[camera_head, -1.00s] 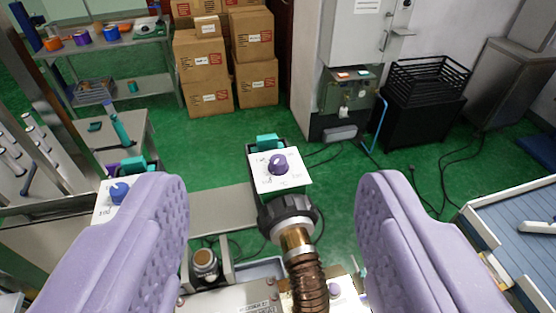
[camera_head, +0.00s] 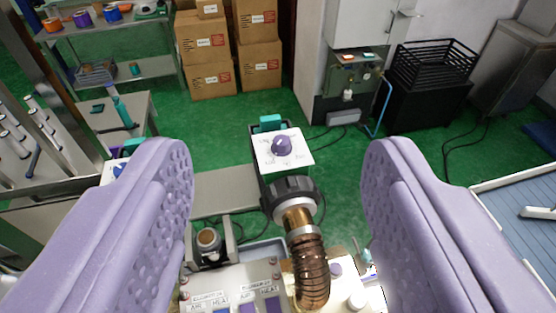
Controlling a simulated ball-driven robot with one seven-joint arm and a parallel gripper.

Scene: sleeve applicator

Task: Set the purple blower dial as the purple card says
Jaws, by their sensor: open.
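The purple blower dial (camera_head: 282,146) is a round knob with a pale pointer mark on a white printed face plate (camera_head: 268,161). It stands on a dark box behind the black collar and brown hose, and its scale print is too small to read. My gripper (camera_head: 280,165) is open, its two lilac padded fingers at the left and right of the picture, with the dial between them in the view but farther away and untouched. A purple patch (camera_head: 273,306) shows on the labelled panel at the bottom; I cannot tell if it is the purple card.
A black collar (camera_head: 290,192) and ribbed brown hose (camera_head: 311,270) rise in front of the dial. A metal canister (camera_head: 208,240) stands left of the hose. Cardboard boxes (camera_head: 211,80) and a grey cabinet (camera_head: 350,85) are behind.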

